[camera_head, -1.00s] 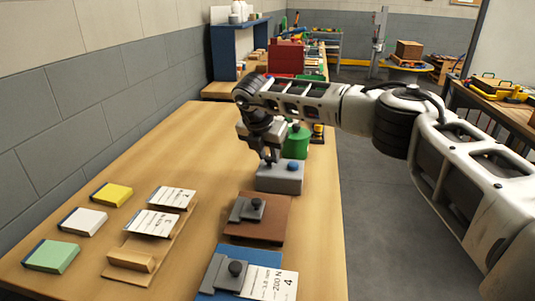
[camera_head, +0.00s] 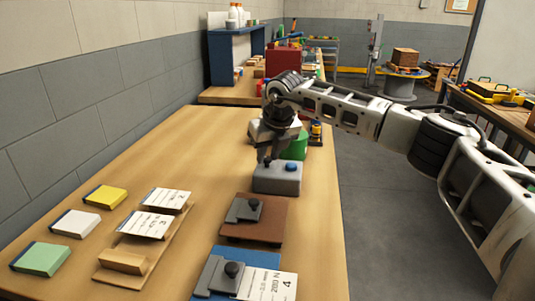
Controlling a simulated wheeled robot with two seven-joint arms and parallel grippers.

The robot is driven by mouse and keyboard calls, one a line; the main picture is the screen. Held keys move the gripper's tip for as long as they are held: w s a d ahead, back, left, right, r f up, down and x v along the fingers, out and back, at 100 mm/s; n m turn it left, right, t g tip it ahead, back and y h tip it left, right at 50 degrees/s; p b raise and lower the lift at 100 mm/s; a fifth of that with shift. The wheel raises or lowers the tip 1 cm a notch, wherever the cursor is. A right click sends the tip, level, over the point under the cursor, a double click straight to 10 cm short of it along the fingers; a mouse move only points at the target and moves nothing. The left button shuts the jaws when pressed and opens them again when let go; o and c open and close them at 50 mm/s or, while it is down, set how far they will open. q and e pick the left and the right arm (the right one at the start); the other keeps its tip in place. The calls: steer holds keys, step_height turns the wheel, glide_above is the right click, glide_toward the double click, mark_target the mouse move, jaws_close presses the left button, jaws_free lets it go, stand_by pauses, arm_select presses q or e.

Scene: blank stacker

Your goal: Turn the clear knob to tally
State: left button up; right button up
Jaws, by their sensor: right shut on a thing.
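A grey box (camera_head: 278,181) stands on the wooden table beyond the brown board, with a round blue button (camera_head: 291,167) on its top right. My right gripper (camera_head: 267,161) points down onto the top left of this box, its fingers shut on a small part there. That part is mostly hidden by the fingers, so I cannot read its label or its turn; it is likely the knob. My left gripper is not in view.
A green container (camera_head: 296,146) stands right behind the box. Nearer are a brown board (camera_head: 268,231) and a blue board (camera_head: 265,258) with grey clamps, a wooden card stand (camera_head: 122,262), and yellow, white and green blocks at left. The table's middle left is bare.

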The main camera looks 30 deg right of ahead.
steer(key=n+y, duration=0.1)
steer(key=n, duration=0.1)
steer(key=shift+d+n+p, duration=0.2)
steer(key=shift+n+p, duration=0.15)
steer(key=shift+n, duration=0.05)
steer(key=shift+n+g+y+p, duration=0.3)
steer(key=shift+n+y+p, duration=0.1)
steer(key=shift+n, duration=0.6)
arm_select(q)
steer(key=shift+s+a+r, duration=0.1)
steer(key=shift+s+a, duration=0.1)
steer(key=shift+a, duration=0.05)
arm_select(e)
steer(key=shift+n, duration=0.6)
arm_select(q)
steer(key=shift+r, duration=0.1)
arm_select(e)
steer(key=shift+w+d+y, duration=0.1)
steer(key=shift+y, duration=0.2)
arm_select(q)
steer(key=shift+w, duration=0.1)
arm_select(e)
steer(key=o, duration=1)
arm_select(q)
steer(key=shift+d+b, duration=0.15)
steer(key=shift+b, duration=0.25)
arm_select(e)
steer(key=v, duration=1.6)
